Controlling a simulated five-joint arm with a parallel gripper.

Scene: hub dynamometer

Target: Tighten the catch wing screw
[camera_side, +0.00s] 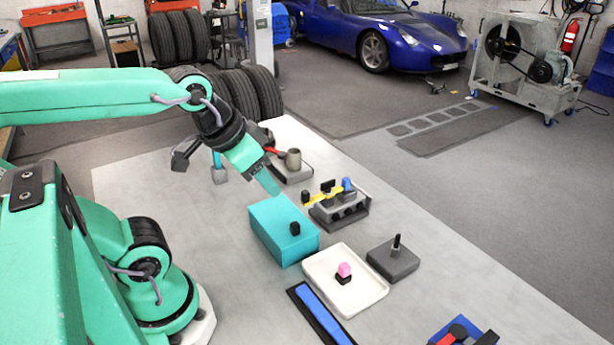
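A grey fixture (341,211) sits near the middle of the table, right of my gripper. On it are a yellow bar (319,197), an upright black piece (328,186), a blue knob (347,184) and a black knob (305,196). I cannot tell for sure which part is the catch wing screw; the upright black piece looks wing-like. My gripper (269,184) points down and right, above the back of a teal box (270,234), apart from the fixture. Its fingers show as one teal shape, so their opening is unclear. No held thing is visible.
The teal box carries a black knob (295,228). Nearby are a white tray (372,291) with a pink-and-black piece (343,272), a grey block (392,263) with a black pin, a cup-shaped part (292,160) and a blue bar (320,315). The table's right front is partly clear.

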